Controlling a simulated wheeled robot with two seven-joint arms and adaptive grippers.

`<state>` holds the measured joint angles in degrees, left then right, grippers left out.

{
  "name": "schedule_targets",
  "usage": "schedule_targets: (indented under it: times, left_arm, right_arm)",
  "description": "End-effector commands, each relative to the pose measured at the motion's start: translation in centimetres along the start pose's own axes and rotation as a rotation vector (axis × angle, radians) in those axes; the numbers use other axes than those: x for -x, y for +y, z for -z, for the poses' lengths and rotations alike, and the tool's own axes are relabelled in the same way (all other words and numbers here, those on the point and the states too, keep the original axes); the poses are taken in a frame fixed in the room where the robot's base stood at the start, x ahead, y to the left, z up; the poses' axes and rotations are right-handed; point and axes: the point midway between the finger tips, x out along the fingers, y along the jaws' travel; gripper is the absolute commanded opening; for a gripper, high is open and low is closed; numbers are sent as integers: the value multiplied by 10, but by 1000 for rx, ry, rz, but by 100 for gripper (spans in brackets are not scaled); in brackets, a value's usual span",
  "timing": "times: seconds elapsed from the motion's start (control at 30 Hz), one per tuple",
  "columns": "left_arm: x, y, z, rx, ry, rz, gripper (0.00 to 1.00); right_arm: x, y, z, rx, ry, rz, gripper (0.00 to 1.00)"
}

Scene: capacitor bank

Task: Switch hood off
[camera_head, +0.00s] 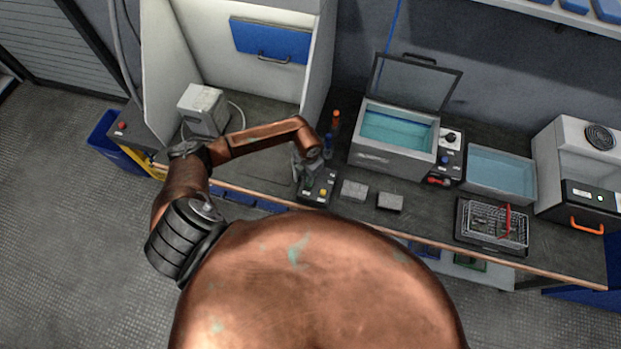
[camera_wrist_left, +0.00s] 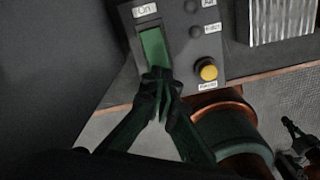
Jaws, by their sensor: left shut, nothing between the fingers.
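In the left wrist view the box (camera_wrist_left: 178,42) carries a green rocker (camera_wrist_left: 153,46) beneath an "On" label and a yellow button (camera_wrist_left: 208,72). My left gripper (camera_wrist_left: 158,82) is shut and empty, its fingertips at the lower end of the green rocker; contact is unclear. In the head view the left gripper (camera_head: 308,178) is over the box, partly hiding it. A dark jointed part at the wrist view's lower right (camera_wrist_left: 300,140) may be my right gripper.
Two grey blocks (camera_head: 354,190) lie right of the box. Behind them stands a lidded water bath (camera_head: 377,160), with a second tank (camera_head: 500,176) and a wire basket (camera_head: 497,223) further right. A white enclosure (camera_head: 215,31) and a pale box (camera_head: 203,108) are left.

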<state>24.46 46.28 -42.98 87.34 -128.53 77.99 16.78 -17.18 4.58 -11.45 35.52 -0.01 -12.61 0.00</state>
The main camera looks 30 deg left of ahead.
Motion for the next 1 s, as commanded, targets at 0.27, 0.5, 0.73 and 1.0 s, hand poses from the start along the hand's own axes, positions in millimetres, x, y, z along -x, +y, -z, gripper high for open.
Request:
schedule_targets:
  times: [0.27, 0.5, 0.73, 1.0]
  left_arm:
    - [0, 0, 0, 0, 0, 0, 0]
    - [-3, 0, 0, 0, 0, 0, 0]
    - [-7, 0, 0, 0, 0, 0, 0]
    - [-11, 0, 0, 0, 0, 0, 0]
  right_arm:
    - [0, 0, 0, 0, 0, 0, 0]
    - [-3, 0, -1, 0, 0, 0, 0]
    - [-5, 0, -1, 0, -1, 0, 0]
    - [-8, -1, -2, 0, -1, 1, 0]
